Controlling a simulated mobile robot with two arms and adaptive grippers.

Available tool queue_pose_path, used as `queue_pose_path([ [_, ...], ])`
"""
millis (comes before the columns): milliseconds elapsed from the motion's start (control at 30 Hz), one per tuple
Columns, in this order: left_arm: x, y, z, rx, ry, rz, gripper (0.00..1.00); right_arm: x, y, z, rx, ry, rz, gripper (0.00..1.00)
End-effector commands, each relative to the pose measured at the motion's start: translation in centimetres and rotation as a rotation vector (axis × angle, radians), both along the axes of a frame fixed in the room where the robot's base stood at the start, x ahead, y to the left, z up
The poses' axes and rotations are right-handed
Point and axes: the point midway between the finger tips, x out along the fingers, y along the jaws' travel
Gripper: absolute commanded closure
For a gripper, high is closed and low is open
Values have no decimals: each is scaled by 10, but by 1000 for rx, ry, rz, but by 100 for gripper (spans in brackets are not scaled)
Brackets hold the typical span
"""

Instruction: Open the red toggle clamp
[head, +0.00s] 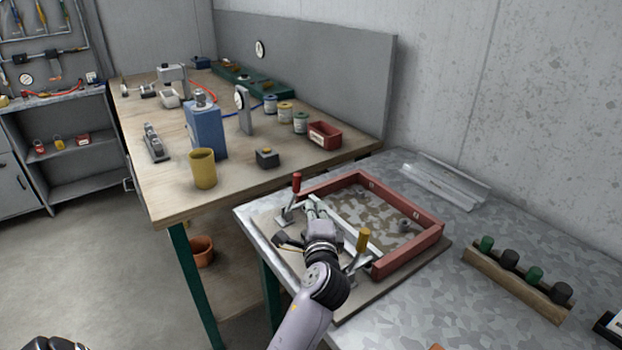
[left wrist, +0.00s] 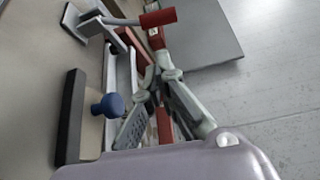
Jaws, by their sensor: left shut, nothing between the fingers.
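The red toggle clamp (head: 296,183) stands at the near left corner of a red frame (head: 418,213), with its red handle upright. In the left wrist view the red handle (left wrist: 158,18) lies just beyond the fingertips. My left gripper (head: 311,206) is shut and empty, close to the clamp on its near right side. It also shows in the left wrist view (left wrist: 157,72), its fingers together. I cannot tell whether it touches the clamp. A second clamp with a yellow handle (head: 363,240) stands to the right of my wrist. My right gripper is not in view.
A blue knob (left wrist: 108,104) shows left of the fingers. The frame rests on a brown board on the metal table (head: 470,318). A wooden rack (head: 515,286) with green and black knobs stands right. A crowded wooden bench (head: 247,185) stands behind left.

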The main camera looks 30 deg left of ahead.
Motion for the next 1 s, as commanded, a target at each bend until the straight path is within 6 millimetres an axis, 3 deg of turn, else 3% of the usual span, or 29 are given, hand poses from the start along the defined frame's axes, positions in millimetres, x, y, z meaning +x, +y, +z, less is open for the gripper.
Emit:
queue_pose_path([
  [167,-1,-3,2,-9,-4,4,100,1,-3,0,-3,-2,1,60],
  [467,4,1,2,-7,-3,3,100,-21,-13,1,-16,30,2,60],
  [1000,70,52,-4,-8,-3,4,100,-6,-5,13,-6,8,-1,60],
])
